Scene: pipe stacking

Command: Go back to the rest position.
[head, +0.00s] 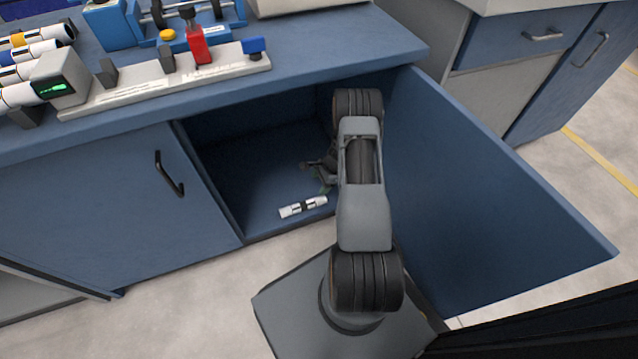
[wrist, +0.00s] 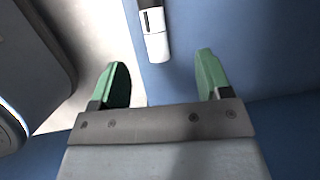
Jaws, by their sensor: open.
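My gripper (wrist: 162,85) is open and empty in the wrist view, its two green fingertips well apart. In the head view it reaches into the open blue cabinet, and my arm hides part of it. A white pipe with a dark band (head: 303,207) lies on the cabinet floor near its front edge. The pipe also shows in the wrist view (wrist: 157,46), ahead of the fingertips and not between them.
The open cabinet door (head: 480,200) stands close to the right of my arm. The cabinet's other door (head: 110,215) is shut. On the blue worktop (head: 330,55) above stand a grey rack (head: 165,82), a blue device (head: 185,25) and several white pipes (head: 35,50).

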